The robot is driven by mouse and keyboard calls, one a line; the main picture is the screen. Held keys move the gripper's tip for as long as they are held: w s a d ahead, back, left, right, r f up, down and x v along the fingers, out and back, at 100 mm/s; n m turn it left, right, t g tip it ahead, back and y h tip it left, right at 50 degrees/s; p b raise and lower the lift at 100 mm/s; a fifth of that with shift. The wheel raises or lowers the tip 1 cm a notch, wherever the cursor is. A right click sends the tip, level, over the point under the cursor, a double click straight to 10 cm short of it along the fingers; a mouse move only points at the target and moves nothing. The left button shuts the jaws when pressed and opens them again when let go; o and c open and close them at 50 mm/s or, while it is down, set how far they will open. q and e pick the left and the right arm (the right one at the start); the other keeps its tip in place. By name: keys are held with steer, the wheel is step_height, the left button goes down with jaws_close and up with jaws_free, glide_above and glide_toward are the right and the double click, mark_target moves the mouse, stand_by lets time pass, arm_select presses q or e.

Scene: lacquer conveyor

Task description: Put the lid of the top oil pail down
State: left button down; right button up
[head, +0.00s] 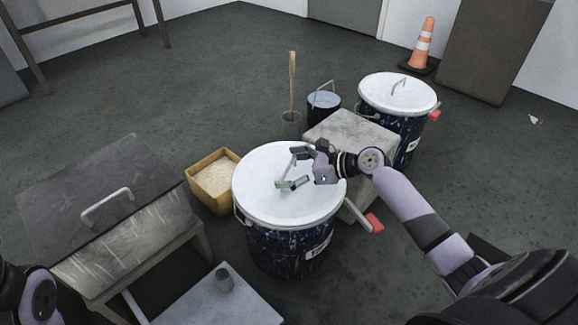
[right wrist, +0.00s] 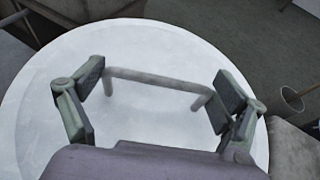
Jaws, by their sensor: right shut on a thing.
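A large dark speckled oil pail (head: 285,250) stands in the middle of the head view. Its round white lid (head: 262,205) covers its mouth and looks level; I cannot tell whether it is fully seated. My right gripper (head: 294,168) is over this lid, shut on its bar handle. In the right wrist view the handle (right wrist: 160,79) spans between the two fingers, one at each end, over the white lid (right wrist: 150,45). A second dark pail (head: 408,140) with a white lid (head: 392,97) stands farther back on the right. My left gripper is out of view.
A grey block (head: 345,130) stands between the pails. A small dark bucket (head: 323,108) and a pot with a stick (head: 291,122) are behind. A box of pale grains (head: 212,183), a lidded chest (head: 95,195) and a low table (head: 195,305) lie left. A cone (head: 425,42) stands far right.

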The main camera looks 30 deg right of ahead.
steer(key=o, duration=1.1)
